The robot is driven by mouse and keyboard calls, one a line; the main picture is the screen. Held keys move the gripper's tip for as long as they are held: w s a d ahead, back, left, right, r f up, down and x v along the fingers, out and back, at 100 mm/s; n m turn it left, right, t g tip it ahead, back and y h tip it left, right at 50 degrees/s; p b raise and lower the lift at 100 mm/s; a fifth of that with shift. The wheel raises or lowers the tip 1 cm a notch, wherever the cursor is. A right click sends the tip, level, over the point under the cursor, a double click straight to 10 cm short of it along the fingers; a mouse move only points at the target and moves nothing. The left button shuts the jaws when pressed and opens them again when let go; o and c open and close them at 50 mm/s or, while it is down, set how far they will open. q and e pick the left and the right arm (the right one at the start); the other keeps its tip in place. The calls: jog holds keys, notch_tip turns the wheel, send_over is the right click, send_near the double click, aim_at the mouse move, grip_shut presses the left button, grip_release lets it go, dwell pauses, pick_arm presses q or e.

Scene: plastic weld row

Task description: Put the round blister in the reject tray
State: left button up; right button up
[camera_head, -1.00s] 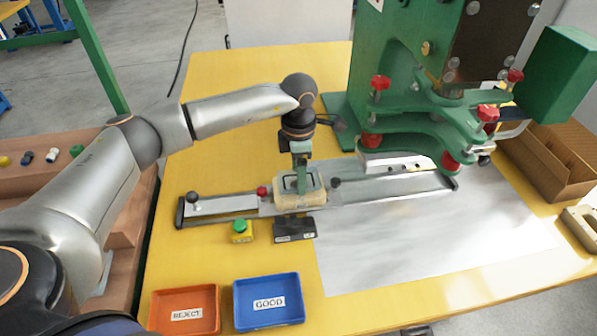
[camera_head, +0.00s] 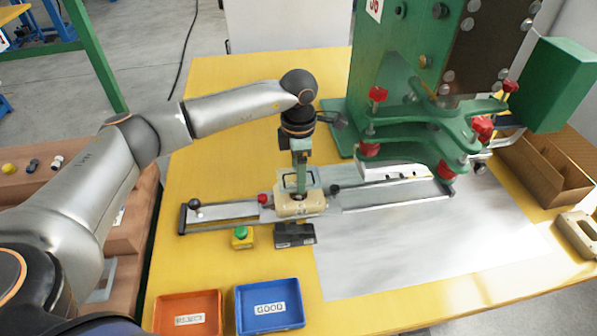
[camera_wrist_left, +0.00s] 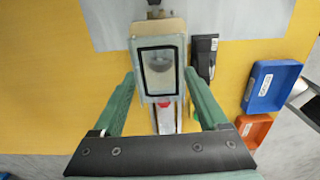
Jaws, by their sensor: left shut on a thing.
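The round blister (camera_wrist_left: 160,72) is a clear pack with a black square outline and a round dome in it, seen in the left wrist view. In the head view it shows at the tan nest (camera_head: 303,207), partly behind my fingers. My left gripper (camera_wrist_left: 160,78) is shut on the blister, one finger on each side; it also shows in the head view (camera_head: 300,188). I cannot tell whether the blister is clear of the nest. The orange reject tray (camera_head: 187,330) stands at the front left and shows in the left wrist view (camera_wrist_left: 253,117). My right gripper is not in view.
The blue GOOD tray (camera_head: 270,326) stands right of the reject tray. A green button on a yellow box (camera_head: 242,238) and a black box (camera_head: 295,236) are in front of the nest. The green welding press (camera_head: 425,130) stands to the right. Table is clear left of the slide rail.

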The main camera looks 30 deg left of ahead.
pick_arm(q)
jog(key=shift+r+p, duration=0.35)
jog(key=shift+r, duration=0.35)
notch_tip(320, 180, up, 5)
jog(key=p, duration=0.3)
dwell(0.3)
dwell(0.5)
